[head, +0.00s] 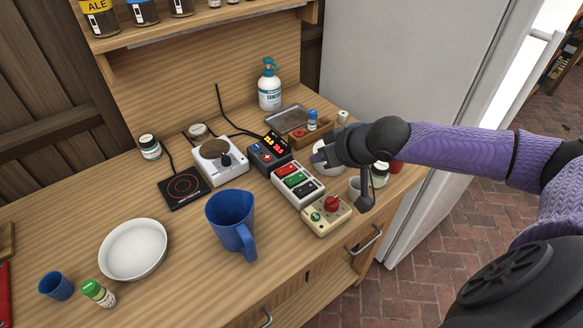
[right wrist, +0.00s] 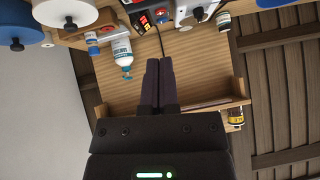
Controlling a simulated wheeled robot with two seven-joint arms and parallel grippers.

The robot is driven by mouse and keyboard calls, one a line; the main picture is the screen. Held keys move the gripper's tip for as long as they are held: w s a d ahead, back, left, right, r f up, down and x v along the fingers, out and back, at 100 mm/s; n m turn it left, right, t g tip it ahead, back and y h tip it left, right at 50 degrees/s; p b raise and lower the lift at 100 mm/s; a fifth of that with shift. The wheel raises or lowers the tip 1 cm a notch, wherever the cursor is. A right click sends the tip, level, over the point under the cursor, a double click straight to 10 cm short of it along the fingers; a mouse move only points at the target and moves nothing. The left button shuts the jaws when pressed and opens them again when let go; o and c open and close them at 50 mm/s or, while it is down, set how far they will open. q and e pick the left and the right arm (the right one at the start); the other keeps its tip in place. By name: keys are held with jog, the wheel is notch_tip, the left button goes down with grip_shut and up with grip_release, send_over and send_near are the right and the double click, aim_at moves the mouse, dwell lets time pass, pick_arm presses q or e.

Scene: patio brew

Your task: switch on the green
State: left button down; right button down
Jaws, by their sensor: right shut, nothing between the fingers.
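My left gripper is not in view.
A beige box (head: 326,215) with a red knob and green button stands in front of the switch box. A controller with a lit display (head: 268,155) is behind it. A sanitizer bottle (head: 269,88) stands behind.

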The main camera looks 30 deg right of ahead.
jog(key=b, duration=0.4)
send_over(287, 179)
jog(key=s, duration=0.2)
jog(key=f, duration=0.8)
jog(key=shift+w+d, duration=0.1)
jog(key=shift+d, duration=0.3)
notch_tip(287, 179, down, 2)
jog(key=shift+a+f+b, duration=0.1)
jog(key=shift+f+b, duration=0.1)
jog(key=shift+b, duration=0.15)
jog(key=shift+f, duration=0.4)
jog(key=shift+a, duration=0.15)
jog(key=shift+f, duration=0.25)
